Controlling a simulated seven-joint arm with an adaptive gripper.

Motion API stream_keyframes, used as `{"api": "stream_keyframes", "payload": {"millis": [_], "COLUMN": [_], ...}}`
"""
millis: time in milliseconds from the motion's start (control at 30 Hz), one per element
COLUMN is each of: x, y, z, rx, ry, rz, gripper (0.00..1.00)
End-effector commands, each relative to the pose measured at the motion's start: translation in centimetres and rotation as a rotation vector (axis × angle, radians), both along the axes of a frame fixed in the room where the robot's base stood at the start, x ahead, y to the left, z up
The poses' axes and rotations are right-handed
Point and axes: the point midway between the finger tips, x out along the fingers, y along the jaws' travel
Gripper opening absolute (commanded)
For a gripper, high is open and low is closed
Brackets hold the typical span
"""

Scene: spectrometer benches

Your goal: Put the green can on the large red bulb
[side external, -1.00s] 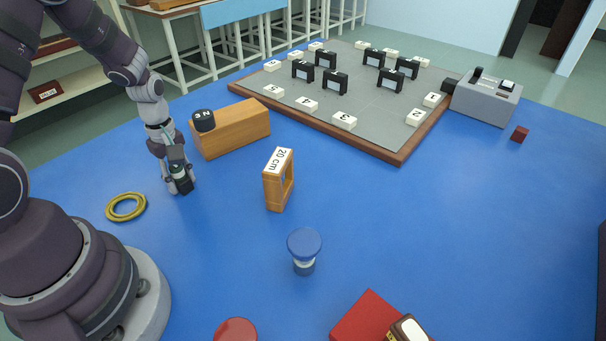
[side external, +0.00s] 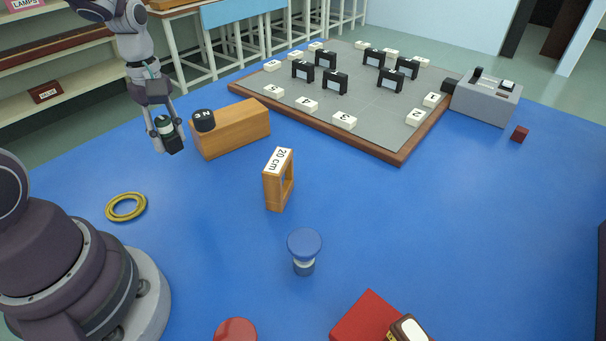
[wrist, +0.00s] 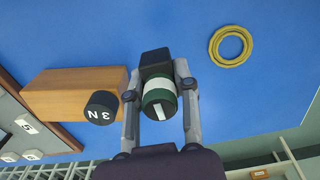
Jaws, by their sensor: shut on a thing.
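My gripper (side external: 166,127) is shut on the green can (wrist: 158,102), which has a green end with a white line, a white band and a black squarish base. The can hangs tilted, base down, and appears to be above the blue table, left of the wooden block. In the wrist view the fingers of my gripper (wrist: 160,98) lie on both sides of it. A round red thing (side external: 236,331) is cut off at the bottom edge of the side view; I cannot tell whether it is the large red bulb.
A wooden block (side external: 237,134) with a black knob (side external: 204,121) stands close to the right of my gripper. A yellow ring (side external: 126,206), a wooden 20 cm frame (side external: 269,188), a blue-topped piece (side external: 304,246) and a red box (side external: 366,315) are on the table. The middle right is clear.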

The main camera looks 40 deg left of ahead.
Motion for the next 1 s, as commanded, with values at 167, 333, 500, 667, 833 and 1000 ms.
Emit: {"api": "stream_keyframes", "payload": {"millis": [167,333,500,667,833,1000], "x": [1.6,1.2,-3.1,-8.5,-11.9,-12.6], "y": [-6.0,-14.4,-22.9,-27.5,-29.0,-29.1], "z": [1.2,2.6,4.0,5.0,5.4,2.4], "rx": [-0.01,-0.02,-0.018,-0.008,0.0,0.007], "ry": [-0.004,-0.003,0.003,0.002,0.001,0.008], "rz": [-0.13,-0.304,-0.514,-0.678,-0.761,-0.774], "gripper": [0.0,0.0,0.0,0.0,0.0,0.0]}}
